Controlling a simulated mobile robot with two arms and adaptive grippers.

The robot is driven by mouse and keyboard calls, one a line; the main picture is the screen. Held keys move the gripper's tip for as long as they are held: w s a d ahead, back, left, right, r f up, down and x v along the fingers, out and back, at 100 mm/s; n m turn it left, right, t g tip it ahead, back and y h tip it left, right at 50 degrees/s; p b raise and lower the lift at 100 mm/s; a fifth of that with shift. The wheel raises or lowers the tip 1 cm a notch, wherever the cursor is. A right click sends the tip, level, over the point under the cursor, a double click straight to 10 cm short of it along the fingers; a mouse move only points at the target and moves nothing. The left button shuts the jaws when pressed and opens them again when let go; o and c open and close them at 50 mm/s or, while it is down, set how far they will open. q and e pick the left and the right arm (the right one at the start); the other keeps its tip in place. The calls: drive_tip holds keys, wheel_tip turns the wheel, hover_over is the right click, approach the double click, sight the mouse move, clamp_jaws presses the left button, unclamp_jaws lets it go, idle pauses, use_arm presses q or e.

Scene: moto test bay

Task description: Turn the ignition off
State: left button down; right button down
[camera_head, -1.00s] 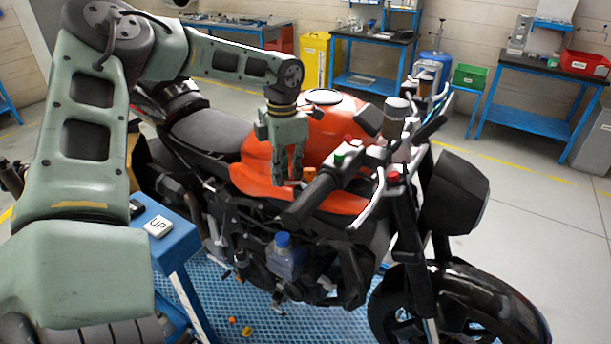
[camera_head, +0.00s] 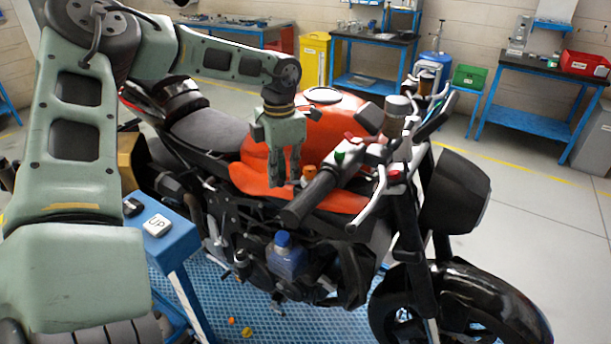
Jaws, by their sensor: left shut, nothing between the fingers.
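The motorcycle (camera_head: 320,200) has an orange tank and a black seat, and its front wheel is at the lower right. My left gripper (camera_head: 284,182) points down, shut and empty, in front of the orange tank and just left of the near black handlebar grip (camera_head: 312,197). I cannot tell whether its tips touch anything. By the handlebar are an orange button (camera_head: 309,171), a green button (camera_head: 340,156), a small red part (camera_head: 349,138) and a red button (camera_head: 393,173). I cannot make out which of these is the ignition, or its state. My right gripper is not in view.
The bike stands over a blue grid platform (camera_head: 255,315). A blue stand (camera_head: 175,243) with an "UP" button (camera_head: 156,224) is at the left. A blue-capped bottle (camera_head: 285,260) sits low on the bike.

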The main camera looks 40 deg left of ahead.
use_arm(q)
drive_tip(key=shift+s+d, duration=0.1)
drive_tip(key=shift+s, duration=0.05)
drive_tip(key=shift+s+d+b, duration=0.25)
drive_tip(key=shift+s+b, duration=0.15)
drive_tip(key=shift+s, duration=0.05)
drive_tip(key=shift+s+d, duration=0.1)
idle(0.5)
